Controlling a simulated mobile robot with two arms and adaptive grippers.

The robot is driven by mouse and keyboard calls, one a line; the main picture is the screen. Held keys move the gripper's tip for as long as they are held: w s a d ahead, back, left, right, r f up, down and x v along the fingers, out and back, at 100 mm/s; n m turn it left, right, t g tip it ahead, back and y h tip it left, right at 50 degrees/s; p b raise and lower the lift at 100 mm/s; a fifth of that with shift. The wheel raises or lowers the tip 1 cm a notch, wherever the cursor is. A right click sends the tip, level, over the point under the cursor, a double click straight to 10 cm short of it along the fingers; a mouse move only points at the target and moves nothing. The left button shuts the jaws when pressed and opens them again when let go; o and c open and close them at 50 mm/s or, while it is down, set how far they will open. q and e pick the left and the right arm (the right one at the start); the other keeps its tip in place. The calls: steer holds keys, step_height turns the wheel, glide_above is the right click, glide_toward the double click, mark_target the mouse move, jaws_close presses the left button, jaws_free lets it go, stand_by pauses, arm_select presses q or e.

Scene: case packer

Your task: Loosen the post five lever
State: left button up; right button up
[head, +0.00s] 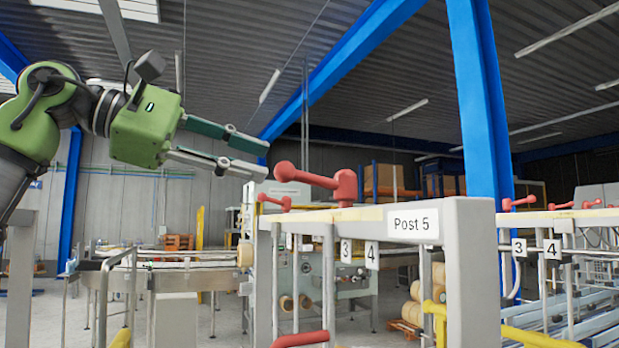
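The post five lever is a red clamp lever (318,181) on top of the grey frame, beside the white "Post 5" label (413,224). Its hub sits at the right and its arm reaches left to a round knob. My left gripper (260,158) comes in from the left with its two fingers spread apart and nothing between them. In the picture its fingertips are just left of and slightly above the lever's knob; whether they touch it I cannot tell. My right gripper is not in view.
The grey frame (470,270) fills the centre right. A smaller red lever (274,202) is behind the post five lever, and more red levers (519,202) are at the right. A red handle (300,339) and a yellow rail (540,338) are low in front. Space above the lever is clear.

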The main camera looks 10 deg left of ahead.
mark_target(278, 166)
arm_select(q)
steer(key=x, duration=0.4)
steer(key=shift+w+d+p, duration=0.2)
steer(key=shift+w+p, duration=0.05)
steer(key=shift+p, duration=0.15)
steer(key=x, duration=0.2)
steer(key=p+x, duration=0.1)
steer(key=x, duration=0.2)
steer(key=shift+w, duration=0.4)
steer(key=shift+w+d+f+p, duration=0.1)
steer(key=shift+d+f+p, duration=0.05)
steer(key=shift+d+p, duration=0.25)
steer(key=shift+w, duration=0.1)
jaws_close()
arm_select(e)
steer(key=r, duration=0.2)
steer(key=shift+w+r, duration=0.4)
